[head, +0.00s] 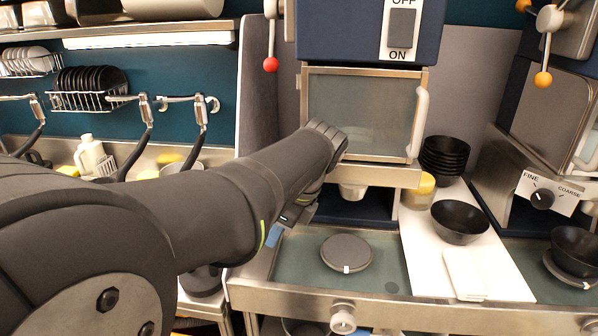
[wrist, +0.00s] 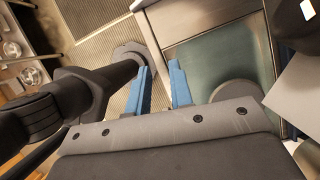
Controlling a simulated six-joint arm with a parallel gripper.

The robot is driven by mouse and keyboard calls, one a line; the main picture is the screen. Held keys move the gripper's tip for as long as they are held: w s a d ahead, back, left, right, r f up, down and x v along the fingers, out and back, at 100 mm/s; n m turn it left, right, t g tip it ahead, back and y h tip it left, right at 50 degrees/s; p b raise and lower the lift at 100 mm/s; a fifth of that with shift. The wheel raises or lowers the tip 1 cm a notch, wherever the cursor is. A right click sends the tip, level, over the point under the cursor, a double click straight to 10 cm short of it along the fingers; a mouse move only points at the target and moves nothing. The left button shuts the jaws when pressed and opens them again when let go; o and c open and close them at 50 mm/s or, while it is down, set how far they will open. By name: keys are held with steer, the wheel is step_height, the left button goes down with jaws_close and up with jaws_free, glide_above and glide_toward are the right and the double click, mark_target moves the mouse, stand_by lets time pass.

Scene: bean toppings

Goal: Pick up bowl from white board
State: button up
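The white board (head: 420,252) lies on the counter at the right of the head view; its edge seems to show at the right of the wrist view (wrist: 297,92). A single black bowl (head: 459,222) stands upright on it, in front of a stack of black bowls (head: 444,157). My gripper (head: 274,236) is left of the board and apart from the bowl, its fingers partly hidden behind my arm. In the wrist view, its two blue fingers (wrist: 160,82) are apart with nothing between them. I cannot tell whether the dark shape at the wrist view's top right is the bowl.
A grey round plate (head: 346,252) sits on the counter between my gripper and the board. Another black bowl (head: 575,250) stands far right. A dispenser (head: 360,112) rises behind.

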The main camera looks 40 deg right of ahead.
steer(key=n+g+h, duration=0.2)
steer(key=n+h, duration=0.1)
steer(key=h, duration=0.6)
glide_toward(465, 244)
steer(key=x, duration=0.7)
steer(key=shift+w+d, duration=0.1)
steer(key=shift+d, duration=0.05)
jaws_close()
